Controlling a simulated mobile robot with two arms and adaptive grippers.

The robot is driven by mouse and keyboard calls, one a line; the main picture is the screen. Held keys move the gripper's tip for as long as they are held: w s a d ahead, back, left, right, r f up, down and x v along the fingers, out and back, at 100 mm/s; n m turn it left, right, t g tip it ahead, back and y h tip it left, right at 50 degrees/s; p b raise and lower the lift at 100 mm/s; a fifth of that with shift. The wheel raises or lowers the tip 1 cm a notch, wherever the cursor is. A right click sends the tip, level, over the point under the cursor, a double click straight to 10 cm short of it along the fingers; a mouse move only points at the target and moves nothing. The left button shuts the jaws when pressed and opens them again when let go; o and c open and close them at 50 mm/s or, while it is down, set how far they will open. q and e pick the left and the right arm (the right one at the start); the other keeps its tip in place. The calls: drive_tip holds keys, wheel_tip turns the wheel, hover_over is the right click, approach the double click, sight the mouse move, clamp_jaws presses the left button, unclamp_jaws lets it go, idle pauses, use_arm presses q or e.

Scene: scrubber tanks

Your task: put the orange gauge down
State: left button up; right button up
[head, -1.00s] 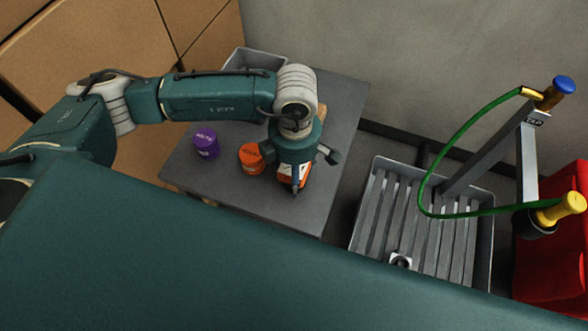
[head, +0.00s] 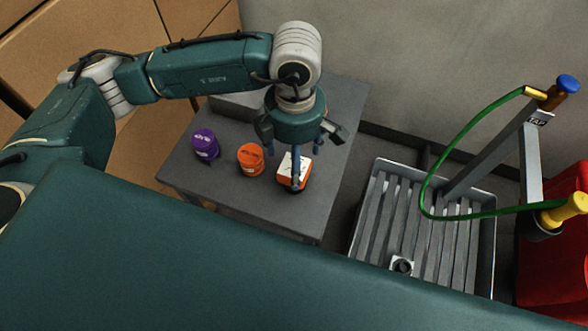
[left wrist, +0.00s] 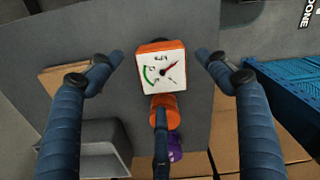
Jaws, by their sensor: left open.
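The orange gauge (head: 290,178), a squarish block with a white dial face, rests on the grey table (head: 235,190) with its face up. Part of the gauge is behind a finger in the head view. My right gripper is not in view.
An orange jar (head: 250,160) and a purple jar (head: 205,145) stand left of the gauge. A grey bin (head: 232,106) sits at the table's back. A slatted grey tray (head: 362,232) with a tap stand lies to the right. A blue crate (left wrist: 285,85) shows in the left wrist view.

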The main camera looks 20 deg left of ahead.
use_arm(q)
wheel_tip(320, 180, up, 5)
drive_tip(key=shift+r+b, duration=0.15)
drive_tip(key=shift+b, duration=0.25)
idle(0.3)
